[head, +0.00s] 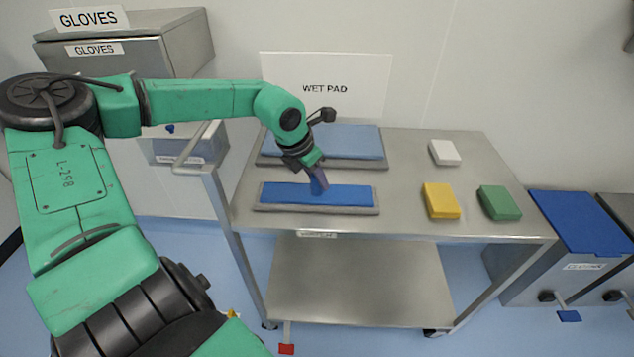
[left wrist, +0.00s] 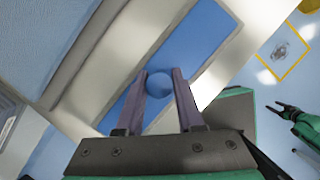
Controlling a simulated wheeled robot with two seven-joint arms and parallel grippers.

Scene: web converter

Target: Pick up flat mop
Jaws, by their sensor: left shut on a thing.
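A flat mop (head: 350,196) with a blue top and grey edges lies on the front left of the steel cart's upper shelf. My left gripper (head: 318,183) reaches down onto the middle of it. In the left wrist view, the fingers (left wrist: 159,88) are shut on a round blue knob of the flat mop (left wrist: 195,45). The mop looks flat on the shelf; I cannot tell any gap under it. My right gripper (left wrist: 284,109) shows small at the right of the left wrist view, its dark fingers apart and empty.
A second blue pad (head: 350,142) lies behind on the cart (head: 410,180), before a "WET PAD" sign (head: 327,88). White (head: 444,152), yellow (head: 441,201) and green (head: 499,203) blocks sit to the right. A blue-lidded bin (head: 578,222) stands right of the cart.

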